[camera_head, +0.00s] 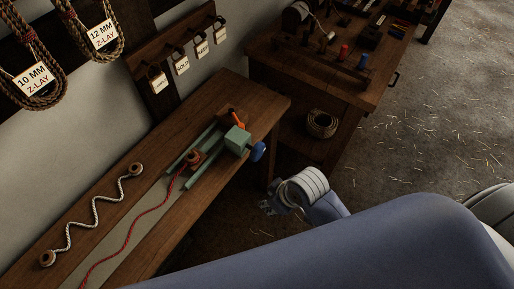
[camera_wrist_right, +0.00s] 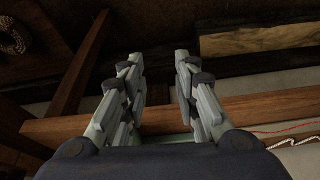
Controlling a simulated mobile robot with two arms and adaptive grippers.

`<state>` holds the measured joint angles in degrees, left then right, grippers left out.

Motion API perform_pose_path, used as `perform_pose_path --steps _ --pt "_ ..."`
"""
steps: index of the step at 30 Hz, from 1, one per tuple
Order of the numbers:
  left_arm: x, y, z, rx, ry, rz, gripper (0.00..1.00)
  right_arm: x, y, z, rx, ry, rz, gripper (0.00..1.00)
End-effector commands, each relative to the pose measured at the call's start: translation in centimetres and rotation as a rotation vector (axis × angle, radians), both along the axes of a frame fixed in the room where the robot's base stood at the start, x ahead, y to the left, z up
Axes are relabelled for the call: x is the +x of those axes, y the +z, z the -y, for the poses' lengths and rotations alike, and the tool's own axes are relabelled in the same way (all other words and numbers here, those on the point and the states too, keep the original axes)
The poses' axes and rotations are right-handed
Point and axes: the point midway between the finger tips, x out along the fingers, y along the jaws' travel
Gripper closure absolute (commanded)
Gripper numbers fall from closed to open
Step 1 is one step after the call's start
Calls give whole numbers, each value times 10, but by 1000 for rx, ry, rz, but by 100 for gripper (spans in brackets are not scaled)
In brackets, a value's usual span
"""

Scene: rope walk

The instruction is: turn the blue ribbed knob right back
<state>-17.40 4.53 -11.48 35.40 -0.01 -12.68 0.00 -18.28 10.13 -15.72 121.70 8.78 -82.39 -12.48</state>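The blue ribbed knob (camera_head: 257,151) sticks out from the right end of the green block (camera_head: 238,139) on the bench, over the bench's front edge. An orange lever (camera_head: 238,121) stands behind the block. My right gripper (camera_head: 268,207) is in front of the bench, below the knob in the picture and apart from it. In the right wrist view its two fingers (camera_wrist_right: 157,65) are spread, with nothing between them. The knob cannot be made out in that view. My left gripper is not in view.
Green rails (camera_head: 205,165), a red rope (camera_head: 135,222) and a white rope (camera_head: 95,213) lie along the bench (camera_head: 190,215). A side table (camera_head: 320,75) with spools and tools stands behind, a rope coil (camera_head: 322,124) on its lower shelf.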

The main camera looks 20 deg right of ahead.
Motion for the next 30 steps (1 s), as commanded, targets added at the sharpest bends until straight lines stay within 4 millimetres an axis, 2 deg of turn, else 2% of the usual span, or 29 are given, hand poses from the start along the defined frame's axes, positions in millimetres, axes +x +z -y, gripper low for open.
perform_pose_path --steps 1,6,9,14,20,24,30 --pt "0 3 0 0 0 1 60 12 19 -12 -1 97 23 72" --pt "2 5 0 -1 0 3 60 34 48 -49 -22 435 64 72" --pt "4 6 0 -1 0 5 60 48 57 -63 -55 641 82 72" --pt "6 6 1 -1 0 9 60 72 65 -73 -128 953 89 72" --pt "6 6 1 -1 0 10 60 108 72 -58 -238 1280 56 72" --pt "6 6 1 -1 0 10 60 136 82 -33 -307 1462 12 72" --pt "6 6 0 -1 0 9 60 166 99 0 -365 1614 -45 72"
